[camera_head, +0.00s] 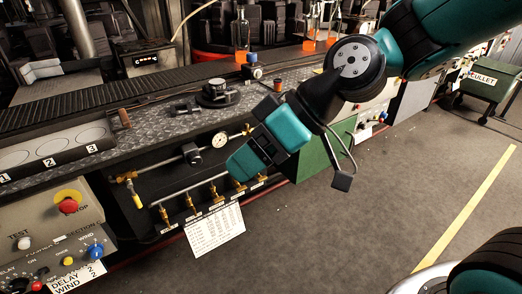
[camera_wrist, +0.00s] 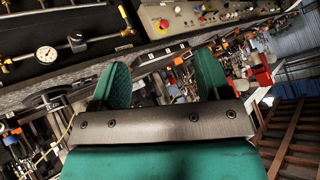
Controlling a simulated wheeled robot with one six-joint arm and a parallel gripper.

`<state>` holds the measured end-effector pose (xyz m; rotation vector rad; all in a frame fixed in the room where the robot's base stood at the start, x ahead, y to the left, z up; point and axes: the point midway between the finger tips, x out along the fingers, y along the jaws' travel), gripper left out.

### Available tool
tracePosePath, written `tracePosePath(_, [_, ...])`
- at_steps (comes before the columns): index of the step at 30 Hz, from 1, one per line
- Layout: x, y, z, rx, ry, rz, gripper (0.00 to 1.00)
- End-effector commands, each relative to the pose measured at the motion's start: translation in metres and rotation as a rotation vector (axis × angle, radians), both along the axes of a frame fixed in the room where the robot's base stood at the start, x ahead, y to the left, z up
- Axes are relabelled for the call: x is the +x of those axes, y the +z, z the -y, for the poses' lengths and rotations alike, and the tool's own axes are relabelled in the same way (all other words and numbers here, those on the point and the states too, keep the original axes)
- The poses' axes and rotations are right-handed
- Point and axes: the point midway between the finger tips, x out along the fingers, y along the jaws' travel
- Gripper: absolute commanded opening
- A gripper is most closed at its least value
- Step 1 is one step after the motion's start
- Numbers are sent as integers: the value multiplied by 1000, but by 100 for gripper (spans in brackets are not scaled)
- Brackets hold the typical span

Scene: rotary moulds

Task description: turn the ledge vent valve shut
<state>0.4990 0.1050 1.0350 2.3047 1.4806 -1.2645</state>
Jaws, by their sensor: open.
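A black round fitting like a handwheel (camera_head: 218,92) stands on the patterned metal ledge (camera_head: 160,128) in the head view. A small dark fitting (camera_head: 185,107) lies left of it, and a small blue-ended fitting (camera_head: 253,72) sits further back. No label shows which is the ledge vent valve, and I cannot tell how far it is turned. My gripper (camera_head: 243,163) hangs in front of the ledge and the pipe panel, right of and below the round fitting in the picture. In the wrist view my gripper (camera_wrist: 162,66) has its two teal fingers apart, with nothing held between them.
Below the ledge are pipes with a gauge (camera_head: 219,140), a yellow-handled valve (camera_head: 132,188) and several brass valves. A white chart (camera_head: 214,232) hangs below. A control panel with a red stop button (camera_head: 69,203) stands at left.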

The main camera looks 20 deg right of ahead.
Motion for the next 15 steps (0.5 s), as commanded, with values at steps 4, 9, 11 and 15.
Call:
tracePosePath(4, [84,-89,-3,239,-73,264,70])
tracePosePath(9, [171,-158,42,372,-319,576,70])
tracePosePath(11, [194,-181,66,375,-424,662,70])
tracePosePath(15, [227,-226,119,332,-634,791,70])
